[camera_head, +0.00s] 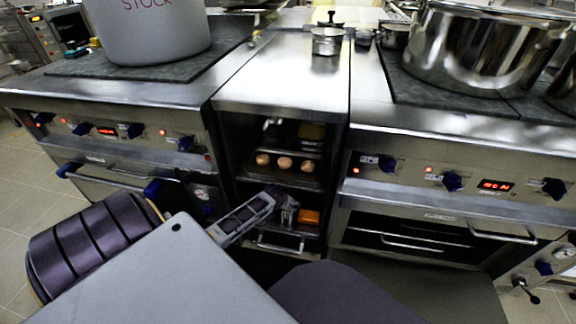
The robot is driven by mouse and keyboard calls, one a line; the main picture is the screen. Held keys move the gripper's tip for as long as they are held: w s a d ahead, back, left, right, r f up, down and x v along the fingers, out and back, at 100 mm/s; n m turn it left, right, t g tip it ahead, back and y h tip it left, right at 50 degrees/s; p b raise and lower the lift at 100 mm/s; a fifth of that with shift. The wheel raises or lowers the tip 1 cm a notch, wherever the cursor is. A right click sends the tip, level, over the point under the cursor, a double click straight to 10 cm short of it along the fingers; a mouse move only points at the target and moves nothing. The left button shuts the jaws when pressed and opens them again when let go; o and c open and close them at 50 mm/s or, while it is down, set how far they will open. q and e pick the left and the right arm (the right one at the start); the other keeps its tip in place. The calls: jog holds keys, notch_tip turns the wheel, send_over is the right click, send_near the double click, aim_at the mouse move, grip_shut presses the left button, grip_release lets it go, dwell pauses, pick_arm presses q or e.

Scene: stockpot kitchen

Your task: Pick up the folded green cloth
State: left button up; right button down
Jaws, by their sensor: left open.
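I cannot make out a folded green cloth anywhere in the head view. My left gripper (287,208) is in front of the open shelf unit (230,150) between the two stoves, at the height of its lower compartment. It is open, and I see nothing held in it. It hides part of the lower compartment. An orange item (310,216) shows just right of the gripper. My right gripper is not in view.
Several round brown items (284,163) sit on the shelf above my gripper. A large grey pot (155,30) stands on the left stove and a shiny stockpot (480,45) on the right. A small pot (327,41) stands at the back of the mostly clear steel counter (285,85).

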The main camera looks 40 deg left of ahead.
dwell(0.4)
pick_arm(q)
jog(key=c, duration=1.3)
jog(key=shift+c, duration=0.2)
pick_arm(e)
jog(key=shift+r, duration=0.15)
